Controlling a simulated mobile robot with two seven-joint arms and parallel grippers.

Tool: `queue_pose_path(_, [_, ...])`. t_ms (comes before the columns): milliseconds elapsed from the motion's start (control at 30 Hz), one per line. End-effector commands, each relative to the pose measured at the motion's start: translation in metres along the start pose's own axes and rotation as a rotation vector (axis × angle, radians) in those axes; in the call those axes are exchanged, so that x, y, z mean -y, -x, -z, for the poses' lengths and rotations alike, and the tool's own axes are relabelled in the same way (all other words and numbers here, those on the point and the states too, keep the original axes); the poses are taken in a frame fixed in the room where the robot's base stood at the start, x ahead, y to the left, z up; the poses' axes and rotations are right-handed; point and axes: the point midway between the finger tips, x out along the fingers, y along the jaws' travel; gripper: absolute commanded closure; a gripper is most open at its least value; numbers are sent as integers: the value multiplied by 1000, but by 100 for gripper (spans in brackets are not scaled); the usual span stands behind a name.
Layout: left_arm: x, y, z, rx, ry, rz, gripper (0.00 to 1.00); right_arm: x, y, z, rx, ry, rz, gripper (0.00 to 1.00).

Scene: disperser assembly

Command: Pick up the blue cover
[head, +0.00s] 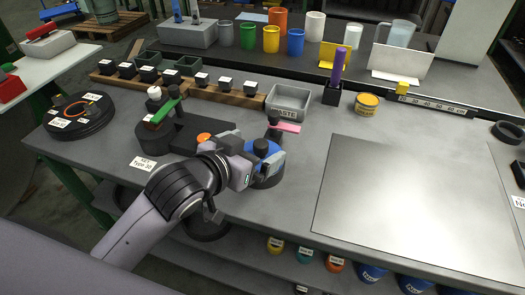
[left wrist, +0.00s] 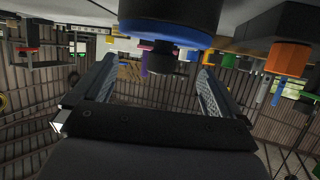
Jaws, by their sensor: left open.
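The blue cover (head: 272,175) sits near the front edge of the grey workbench, with a dark knob on top, partly hidden behind my gripper. In the left wrist view, the cover shows as a blue rim (left wrist: 165,35) at the top, with its dark knob (left wrist: 162,62) hanging into view between the fingers. My left gripper (head: 250,158) is close beside and over the cover in the head view. It also shows in the left wrist view (left wrist: 156,85), with fingers apart either side of the knob. Contact with the knob cannot be told. My right gripper is not in view.
A dark fixture with a green bar (head: 166,110) stands just left of my arm. A grey waste bin (head: 290,101), a purple marker in a black holder (head: 332,93) and a yellow tin (head: 367,104) stand behind. A large metal plate (head: 420,200) lies clear at right.

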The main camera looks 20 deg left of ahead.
Motion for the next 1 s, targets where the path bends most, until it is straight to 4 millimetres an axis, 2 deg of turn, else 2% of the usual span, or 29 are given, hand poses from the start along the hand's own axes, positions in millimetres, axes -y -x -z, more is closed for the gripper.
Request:
queue_pose_path(367, [0,-44,-3,0,1,0,0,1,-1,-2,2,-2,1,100])
queue_pose_path(700, [0,-50,-3,0,1,-1,0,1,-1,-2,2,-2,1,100])
queue_pose_path(767, [0,-50,-3,0,1,-1,16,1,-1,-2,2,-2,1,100])
queue_pose_path(1000, [0,-50,-5,5,1,0,94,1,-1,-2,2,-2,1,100])
